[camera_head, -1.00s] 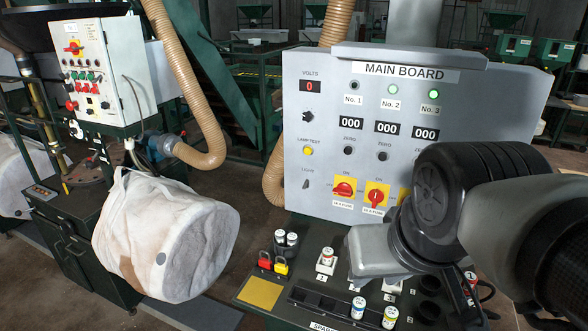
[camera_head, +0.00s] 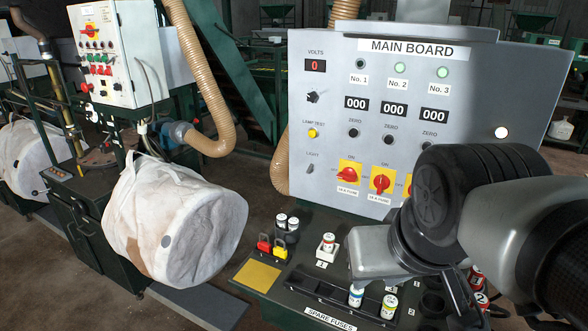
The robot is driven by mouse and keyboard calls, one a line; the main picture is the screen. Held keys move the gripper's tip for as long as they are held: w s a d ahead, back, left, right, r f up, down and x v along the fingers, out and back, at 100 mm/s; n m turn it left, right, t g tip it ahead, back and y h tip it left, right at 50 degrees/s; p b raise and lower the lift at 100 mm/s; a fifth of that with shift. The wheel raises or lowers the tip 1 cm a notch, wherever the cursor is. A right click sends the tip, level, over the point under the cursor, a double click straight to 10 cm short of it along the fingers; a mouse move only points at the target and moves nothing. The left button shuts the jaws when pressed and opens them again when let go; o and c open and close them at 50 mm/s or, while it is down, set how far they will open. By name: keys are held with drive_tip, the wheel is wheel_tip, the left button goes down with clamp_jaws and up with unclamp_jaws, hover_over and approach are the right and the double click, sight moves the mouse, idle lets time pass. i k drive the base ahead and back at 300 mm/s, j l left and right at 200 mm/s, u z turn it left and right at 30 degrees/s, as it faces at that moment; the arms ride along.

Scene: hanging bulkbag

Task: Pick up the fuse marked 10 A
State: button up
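Several small cylindrical fuses stand on the dark bench in front of the main board. In the spare fuses tray (camera_head: 326,291) are a blue-banded fuse (camera_head: 356,296) and a yellow-green-banded fuse (camera_head: 389,306). A white fuse with a red mark (camera_head: 328,242) stands in a white socket, and two pale fuses (camera_head: 287,222) stand in a black holder at the left. Their ratings are too small to read, so I cannot tell which is 10 A. My gripper (camera_head: 377,262) shows as a grey body just above the blue-banded fuse; its fingers cannot be made out.
The grey main board (camera_head: 400,120) rises behind the bench with switches and displays. Red and yellow padlocks (camera_head: 272,248) sit left of the tray. Red-marked cylinders (camera_head: 480,287) are at the right, partly behind my arm. A large white bulk bag (camera_head: 175,225) hangs at the left.

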sight(328, 238)
drive_tip(key=i, duration=0.4)
drive_tip(key=k+j+z, duration=0.25)
drive_tip(key=z, duration=0.25)
drive_tip(key=k+j+z, duration=0.1)
drive_tip(key=k+z, duration=0.6)
drive_tip(key=z, duration=0.25)
